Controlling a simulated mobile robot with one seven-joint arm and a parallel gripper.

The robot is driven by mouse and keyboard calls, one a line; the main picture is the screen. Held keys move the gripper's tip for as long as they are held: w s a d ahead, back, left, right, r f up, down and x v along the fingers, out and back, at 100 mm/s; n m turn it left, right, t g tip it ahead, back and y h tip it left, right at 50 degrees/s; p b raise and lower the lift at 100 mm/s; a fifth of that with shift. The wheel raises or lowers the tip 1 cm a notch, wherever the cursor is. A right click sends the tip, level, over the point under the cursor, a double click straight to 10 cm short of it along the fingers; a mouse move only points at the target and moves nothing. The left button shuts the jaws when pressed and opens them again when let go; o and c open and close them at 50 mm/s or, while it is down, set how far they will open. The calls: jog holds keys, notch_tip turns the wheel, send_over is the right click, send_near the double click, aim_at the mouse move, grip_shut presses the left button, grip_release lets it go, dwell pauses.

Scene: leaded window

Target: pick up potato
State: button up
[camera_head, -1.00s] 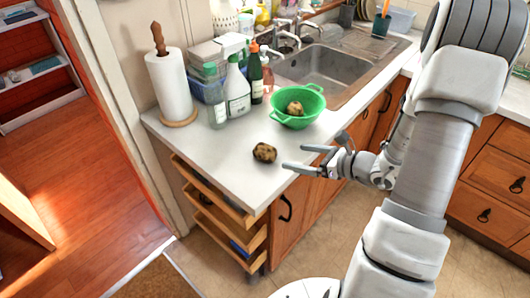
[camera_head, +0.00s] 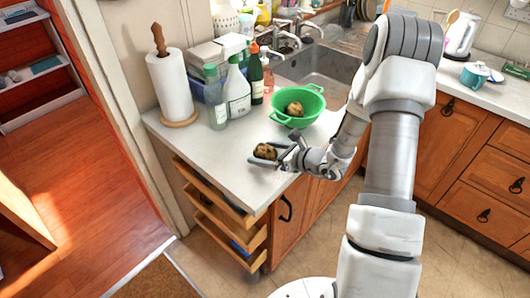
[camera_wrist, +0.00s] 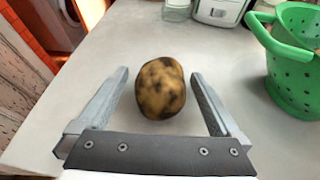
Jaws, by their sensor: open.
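A brown potato with dark patches (camera_head: 265,152) lies on the white counter (camera_head: 190,145). It also shows in the wrist view (camera_wrist: 160,88), at the mouth of my gripper (camera_wrist: 158,92). My gripper (camera_head: 263,156) is open and low over the counter, with one finger on each side of the potato. In the wrist view there is a visible gap between the potato and each finger. A second potato (camera_head: 295,108) sits in a green colander (camera_head: 283,118) beyond my gripper.
The colander (camera_wrist: 290,75) stands close on the right in the wrist view. Spray bottles (camera_head: 237,92) and a paper towel roll (camera_head: 170,88) stand at the back of the counter. A sink (camera_head: 325,70) lies behind the colander. The counter left of the potato is clear.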

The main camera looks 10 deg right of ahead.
jog(key=shift+c, duration=0.3)
jog(key=c, duration=1.4)
